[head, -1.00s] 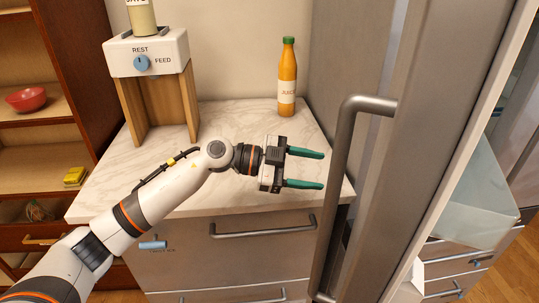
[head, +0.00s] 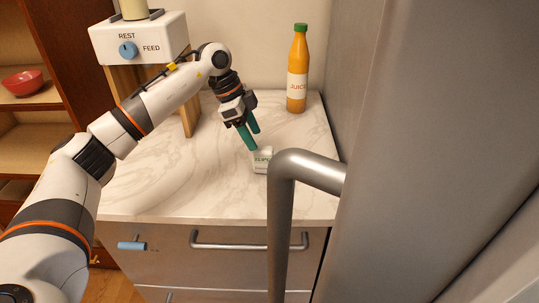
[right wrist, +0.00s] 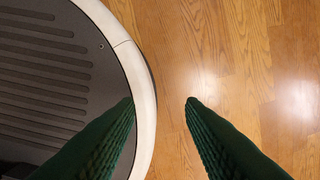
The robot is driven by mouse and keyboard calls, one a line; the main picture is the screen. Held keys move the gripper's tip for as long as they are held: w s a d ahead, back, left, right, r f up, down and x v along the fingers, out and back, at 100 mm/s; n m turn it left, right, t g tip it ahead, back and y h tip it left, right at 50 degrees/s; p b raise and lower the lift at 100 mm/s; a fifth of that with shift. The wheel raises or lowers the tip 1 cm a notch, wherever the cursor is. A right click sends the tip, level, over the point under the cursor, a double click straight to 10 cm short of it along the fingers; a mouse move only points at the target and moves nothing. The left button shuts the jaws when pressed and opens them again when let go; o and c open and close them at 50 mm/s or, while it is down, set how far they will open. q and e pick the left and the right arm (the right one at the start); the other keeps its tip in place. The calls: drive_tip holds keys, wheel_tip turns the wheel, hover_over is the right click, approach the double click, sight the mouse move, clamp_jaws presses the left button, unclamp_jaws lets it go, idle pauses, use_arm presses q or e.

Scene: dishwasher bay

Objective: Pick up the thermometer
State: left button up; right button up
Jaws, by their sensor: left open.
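I see no thermometer in either view. My left gripper (head: 254,141) is open, its two green fingers pointing down and to the right over the marble counter (head: 160,185). Nothing shows between its fingers. A small white box with green lettering (head: 263,160) stands on the counter just beyond the fingertips; I cannot tell whether they touch it. The metal handle in front hides part of its right side. My right gripper (right wrist: 160,102) is open and empty, above the wooden floor and the edge of my base.
An orange juice bottle (head: 297,75) stands at the counter's back right. A white dispenser with a blue knob (head: 128,49) stands at the back left. A large metal handle (head: 310,170) and grey door (head: 430,120) block the right. A red bowl (head: 22,82) sits on a shelf.

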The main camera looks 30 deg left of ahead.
sight(260, 147)
use_arm(q)
drive_tip(key=x, duration=0.3)
drive_tip(key=shift+s+d+f, duration=0.1)
drive_tip(key=shift+d+f, duration=0.05)
drive_tip(key=shift+f, duration=0.05)
drive_tip(key=shift+d+f, duration=0.15)
drive_tip(key=shift+f, duration=0.1)
drive_tip(key=p+x, duration=0.1)
drive_tip(key=x, duration=0.3)
drive_tip(key=shift+d+f, duration=0.1)
drive_tip(key=shift+w+d+f, duration=0.1)
drive_tip(key=shift+w+f, duration=0.1)
drive_tip(key=shift+f, duration=0.1)
drive_tip(key=shift+c, duration=0.7)
drive_tip(key=c, duration=0.9)
drive_tip(key=shift+c, duration=0.2)
use_arm(e)
drive_tip(key=s, duration=0.1)
drive_tip(key=s+a+r, duration=0.1)
drive_tip(key=shift+s+r, duration=0.1)
drive_tip(key=shift+s, duration=0.2)
use_arm(q)
drive_tip(key=shift+r, duration=0.1)
